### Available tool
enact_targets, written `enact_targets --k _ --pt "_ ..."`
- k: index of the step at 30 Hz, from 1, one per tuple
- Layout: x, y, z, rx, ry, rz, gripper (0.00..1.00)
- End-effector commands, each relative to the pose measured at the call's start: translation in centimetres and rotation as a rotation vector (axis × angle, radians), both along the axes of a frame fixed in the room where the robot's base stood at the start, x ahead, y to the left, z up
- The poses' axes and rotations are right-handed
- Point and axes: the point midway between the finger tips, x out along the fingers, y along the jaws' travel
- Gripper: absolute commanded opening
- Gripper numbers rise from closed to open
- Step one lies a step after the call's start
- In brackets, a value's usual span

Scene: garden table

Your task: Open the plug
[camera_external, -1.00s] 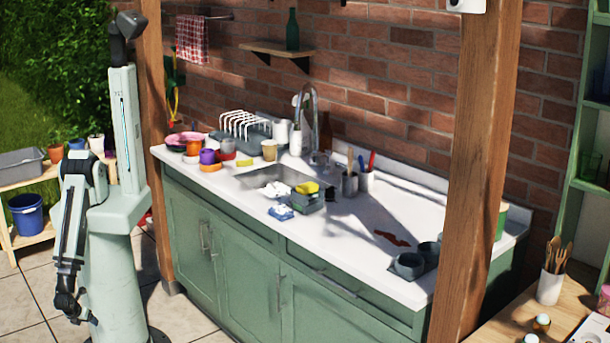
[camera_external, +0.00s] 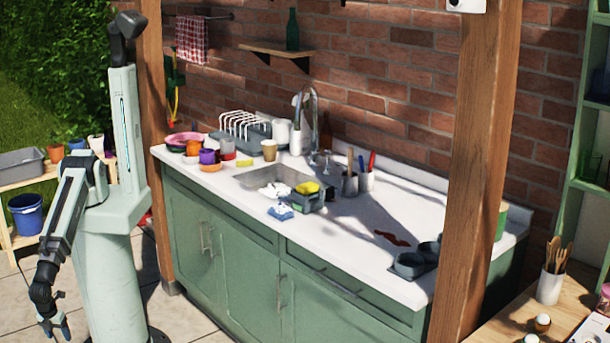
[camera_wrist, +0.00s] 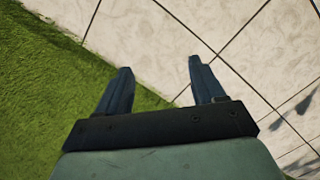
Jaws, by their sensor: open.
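The sink (camera_external: 278,177) is a steel basin set in the white countertop, under a tall curved faucet (camera_external: 313,115). The plug cannot be made out in either view; the basin's bottom is too small and partly hidden to tell. My gripper (camera_external: 56,333) hangs low at the left in the external view, well away from the counter. In the wrist view my gripper (camera_wrist: 160,80) has its two fingers spread apart with nothing between them, above grass and paving.
A grey caddy with a yellow sponge (camera_external: 308,190) stands at the basin's front right. Cups and bowls (camera_external: 190,143) crowd the counter's left end, beside a white dish rack (camera_external: 245,127). A wooden post (camera_external: 476,150) rises at the right.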

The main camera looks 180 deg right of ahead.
Motion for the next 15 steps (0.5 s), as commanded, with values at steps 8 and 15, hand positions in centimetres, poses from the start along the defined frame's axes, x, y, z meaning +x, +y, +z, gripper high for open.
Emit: enact_targets --k 8,15 --pt "8.0 6.3 5.8 0.007 -0.106 0.057 0.68" --pt "12.8 16.0 10.9 0.019 -0.158 0.128 0.68"
